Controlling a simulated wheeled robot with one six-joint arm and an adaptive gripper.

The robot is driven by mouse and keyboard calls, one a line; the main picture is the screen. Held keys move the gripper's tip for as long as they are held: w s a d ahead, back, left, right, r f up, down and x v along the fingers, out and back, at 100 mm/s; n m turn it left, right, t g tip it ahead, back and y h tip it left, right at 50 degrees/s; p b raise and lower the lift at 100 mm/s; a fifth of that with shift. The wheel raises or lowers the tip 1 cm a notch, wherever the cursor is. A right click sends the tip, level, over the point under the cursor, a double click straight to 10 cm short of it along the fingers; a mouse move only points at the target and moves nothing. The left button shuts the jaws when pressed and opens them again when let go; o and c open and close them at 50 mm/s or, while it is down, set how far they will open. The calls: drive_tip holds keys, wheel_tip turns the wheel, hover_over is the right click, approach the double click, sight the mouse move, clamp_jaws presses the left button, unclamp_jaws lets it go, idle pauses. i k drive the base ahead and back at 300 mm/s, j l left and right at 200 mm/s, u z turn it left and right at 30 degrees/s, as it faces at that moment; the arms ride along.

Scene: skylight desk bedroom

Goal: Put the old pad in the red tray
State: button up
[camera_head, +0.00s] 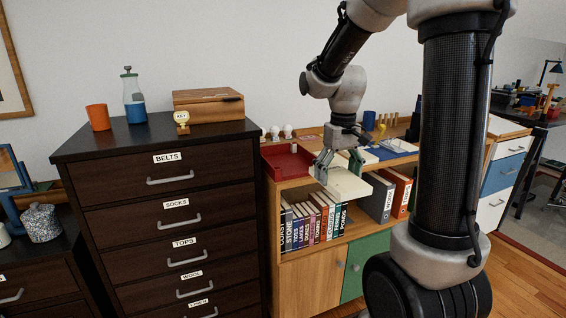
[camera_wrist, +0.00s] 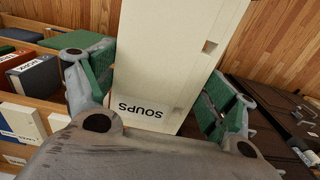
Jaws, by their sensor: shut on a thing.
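The red tray (camera_head: 293,168) sits on top of the low wooden bookcase at its left end, with a small pale object in it. My gripper (camera_head: 339,168) is just right of the tray, over the front of the bookcase. In the wrist view its green-padded fingers (camera_wrist: 160,92) are shut on the two sides of a cream book-like slab (camera_wrist: 178,55) labelled SOUPS. In the head view the slab (camera_head: 346,187) shows below the fingers, above the row of books. No marking identifies anything as the old pad.
A dark chest of drawers (camera_head: 165,200) stands left of the bookcase, bearing a wooden box (camera_head: 208,105), bottle (camera_head: 134,98) and orange cup (camera_head: 98,117). Upright books (camera_head: 313,220) and binders (camera_head: 380,197) fill the shelf. A blue mat (camera_head: 396,146) and small items crowd the top's right.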

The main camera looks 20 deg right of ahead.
sight(287, 164)
drive_tip(key=i, duration=1.3)
